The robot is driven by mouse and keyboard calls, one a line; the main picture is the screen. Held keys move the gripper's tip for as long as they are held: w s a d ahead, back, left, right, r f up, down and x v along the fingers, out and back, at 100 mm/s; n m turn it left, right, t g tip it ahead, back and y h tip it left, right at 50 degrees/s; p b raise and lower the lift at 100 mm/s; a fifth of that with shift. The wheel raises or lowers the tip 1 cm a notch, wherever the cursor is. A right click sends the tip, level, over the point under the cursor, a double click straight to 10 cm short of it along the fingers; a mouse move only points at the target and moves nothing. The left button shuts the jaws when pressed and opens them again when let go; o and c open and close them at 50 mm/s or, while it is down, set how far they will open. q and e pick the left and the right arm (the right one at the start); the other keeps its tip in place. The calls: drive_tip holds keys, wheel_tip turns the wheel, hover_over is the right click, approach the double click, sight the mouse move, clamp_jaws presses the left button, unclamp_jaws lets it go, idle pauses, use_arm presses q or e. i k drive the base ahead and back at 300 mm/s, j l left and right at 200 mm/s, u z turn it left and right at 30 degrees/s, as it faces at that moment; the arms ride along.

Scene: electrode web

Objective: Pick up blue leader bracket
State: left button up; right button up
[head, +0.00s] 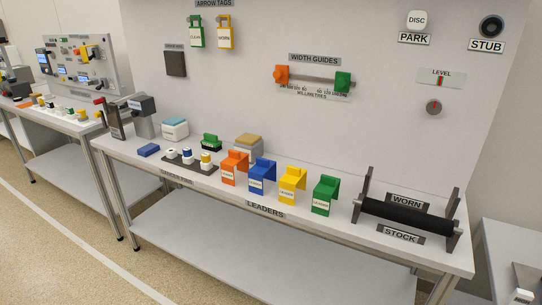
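The blue leader bracket (261,176) stands upright on the white workbench (330,227), in the row above the LEADERS label. An orange bracket (233,166) stands just left of it and a yellow one (291,184) just right, with a green one (324,195) at the row's right end. The blue bracket has a small white label on its front. Neither of my grippers can be made out as part of an arm reaching to the bench.
A roller stand (405,215) with a black roller occupies the bench's right end. A dark tray (190,163) with small spools lies left of the brackets, near a flat blue block (149,150). The bench front before the brackets is clear. A wall panel rises behind.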

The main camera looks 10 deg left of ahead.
sight(265, 168)
drive_tip(key=i, duration=1.05)
drive_tip(key=u, duration=0.2)
